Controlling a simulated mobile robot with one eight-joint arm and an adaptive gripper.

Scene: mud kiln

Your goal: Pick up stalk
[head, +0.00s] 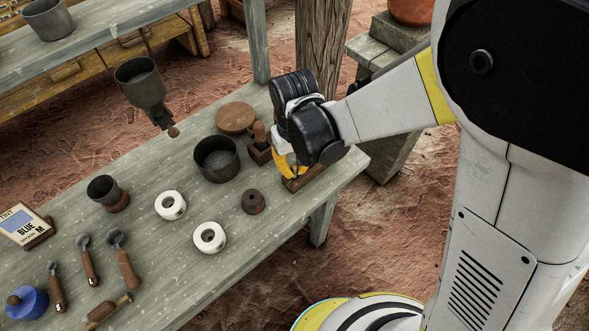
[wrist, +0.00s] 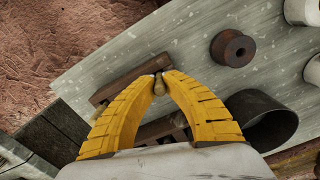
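My gripper (wrist: 160,79) has its yellow fingers curved together, with the tips on either side of a small tan-brown stalk (wrist: 160,88). The tips appear to touch it. The stalk stands by a dark brown wooden bar (wrist: 124,84) on the bench, and its lower part is hard to make out. In the head view my gripper (head: 291,170) is low over the bench's right end, at the wooden bar (head: 308,181). There my wrist and fingers hide the stalk.
The grey bench (head: 240,268) holds a dark pot (head: 217,160), a brown spool (head: 253,201), white rolls (head: 209,238), a round wooden lid (head: 236,117) and a wooden block with a knob (head: 259,150) close to my gripper. The bench's right corner is bare.

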